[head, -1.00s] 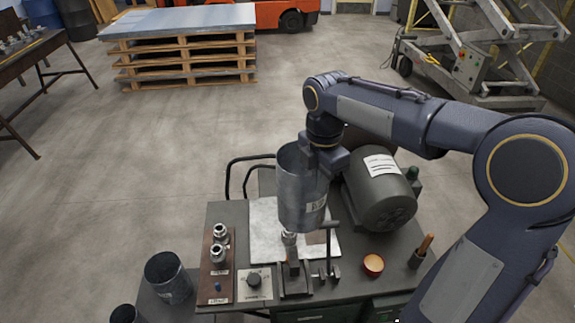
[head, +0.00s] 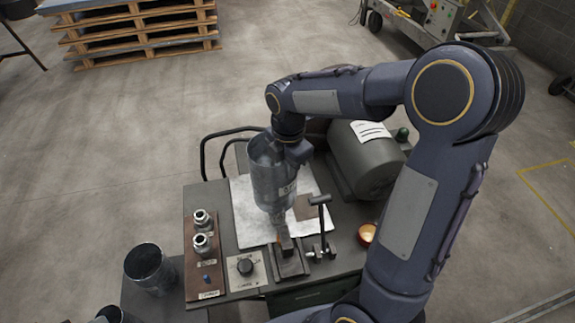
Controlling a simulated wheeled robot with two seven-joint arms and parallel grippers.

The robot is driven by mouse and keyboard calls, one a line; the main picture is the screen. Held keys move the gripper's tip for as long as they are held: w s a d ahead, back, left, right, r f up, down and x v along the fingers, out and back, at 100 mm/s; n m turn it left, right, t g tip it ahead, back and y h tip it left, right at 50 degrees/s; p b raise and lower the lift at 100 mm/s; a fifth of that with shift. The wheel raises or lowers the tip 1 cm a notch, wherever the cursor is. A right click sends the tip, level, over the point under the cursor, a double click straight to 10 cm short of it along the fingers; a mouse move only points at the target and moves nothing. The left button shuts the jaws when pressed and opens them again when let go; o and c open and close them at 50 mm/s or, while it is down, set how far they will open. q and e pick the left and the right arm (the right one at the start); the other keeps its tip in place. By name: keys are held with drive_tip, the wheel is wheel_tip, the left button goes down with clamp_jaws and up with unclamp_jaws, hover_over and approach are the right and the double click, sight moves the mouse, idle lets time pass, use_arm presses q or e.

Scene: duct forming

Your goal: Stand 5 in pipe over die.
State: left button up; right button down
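My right gripper (head: 292,150) is at the upper right rim of a grey metal pipe (head: 270,178) and appears shut on its wall. The pipe stands roughly upright, tilted slightly in the picture, and carries a white label. Below its lower end a narrow grey post (head: 284,238) of the forming machine shows, on a dark base. The die at the top of that post is mostly hidden by the pipe, so I cannot tell whether the pipe is around it or just above it. Another open pipe (head: 148,267) stands at the lower left. My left gripper is not in view.
A brown board (head: 207,280) holds two metal dies (head: 202,232), beside a knob panel (head: 246,268). A T-handled lever (head: 321,222) stands right of the post. A motor (head: 364,160) and an orange bowl (head: 367,233) are farther right. A pallet stack (head: 135,30) is behind.

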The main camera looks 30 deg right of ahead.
sight(288, 201)
drive_tip(key=shift+f+b, duration=3.15)
drive_tip(key=shift+f, duration=1.75)
drive_tip(key=c, duration=1.6)
unclamp_jaws()
drive_tip(key=shift+r, duration=0.1)
wheel_tip(288, 201, up, 8)
drive_tip(key=shift+f, duration=0.15)
